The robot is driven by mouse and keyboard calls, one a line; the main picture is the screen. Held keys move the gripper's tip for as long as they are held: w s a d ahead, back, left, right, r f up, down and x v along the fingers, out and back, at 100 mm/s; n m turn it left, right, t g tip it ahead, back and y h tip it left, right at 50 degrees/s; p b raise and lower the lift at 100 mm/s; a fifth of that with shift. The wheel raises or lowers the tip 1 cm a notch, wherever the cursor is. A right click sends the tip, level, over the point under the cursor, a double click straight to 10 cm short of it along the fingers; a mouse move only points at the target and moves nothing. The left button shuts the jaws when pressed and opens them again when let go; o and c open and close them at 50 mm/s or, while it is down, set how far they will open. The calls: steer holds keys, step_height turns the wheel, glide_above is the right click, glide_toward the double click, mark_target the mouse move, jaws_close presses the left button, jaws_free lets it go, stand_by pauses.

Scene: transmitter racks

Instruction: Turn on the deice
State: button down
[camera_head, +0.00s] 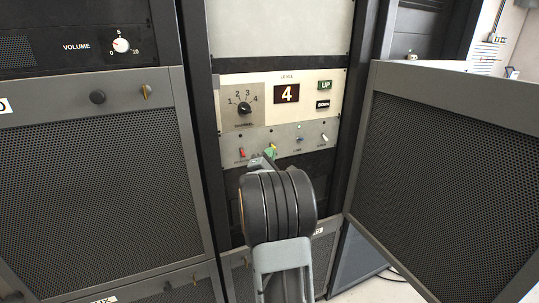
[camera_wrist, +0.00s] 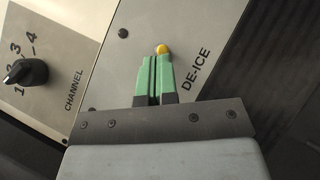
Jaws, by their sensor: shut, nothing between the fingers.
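The de-ice switch is a small toggle with a yellow tip (camera_wrist: 162,49), beside the printed DE-ICE label (camera_wrist: 197,70) on a grey panel in the wrist view. My gripper (camera_wrist: 155,60) has green fingers that are shut with nothing between them. Its fingertips are right at the yellow tip; I cannot tell whether they touch it. In the head view my gripper (camera_head: 270,150) is in front of the lower switch row, and my arm hides part of the rack below. The base of the toggle is hidden behind the fingertips.
A red switch (camera_head: 242,152) stands left of my gripper, and blue (camera_head: 299,138) and white (camera_head: 323,137) switches stand to its right. Above are the channel knob (camera_head: 244,108), the level display (camera_head: 287,93) reading 4, and UP and DOWN buttons. An open mesh door (camera_head: 450,160) stands at the right.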

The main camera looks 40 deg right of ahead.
steer(key=shift+r+y, duration=0.1)
steer(key=shift+y, duration=0.2)
stand_by(0.6)
stand_by(0.7)
steer(key=f+b+v, duration=0.1)
steer(key=b+v, duration=0.2)
steer(key=v, duration=0.7)
steer(key=shift+w+d+f, duration=0.15)
steer(key=shift+w+f, duration=0.15)
steer(key=shift+f, duration=0.05)
